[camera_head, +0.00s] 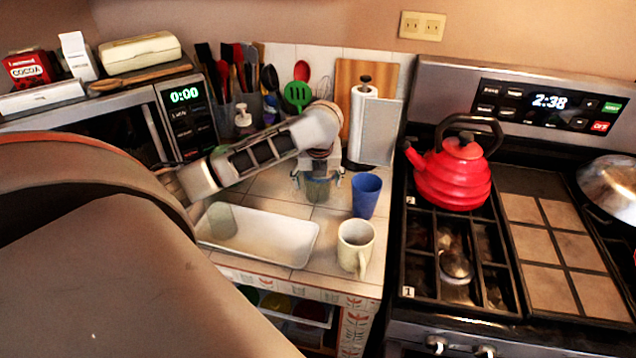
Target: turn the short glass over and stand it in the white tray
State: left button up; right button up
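The white tray (268,238) lies on the tiled counter below my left arm. A greenish see-through glass (222,219) stands inside the tray at its left end. Another see-through glass (318,190) is on the counter behind the tray, under my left gripper (318,179). The gripper points down, with its fingers on either side of this second glass. Whether the fingers touch it is too small to tell. I cannot tell which glass is the short one, nor which way up either stands. My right gripper is not in view.
A blue cup (366,195) and a cream mug (355,247) stand right of the tray, near the stove. A paper towel holder (368,125) and utensil crocks stand behind. A red kettle (453,178) sits on the stove. Free counter is narrow around the tray.

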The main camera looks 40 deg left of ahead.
pick_arm(q)
jog(key=shift+w+a+f, duration=0.1)
jog(key=shift+f, duration=0.1)
jog(key=c, duration=1.4)
jog(key=shift+r, duration=0.15)
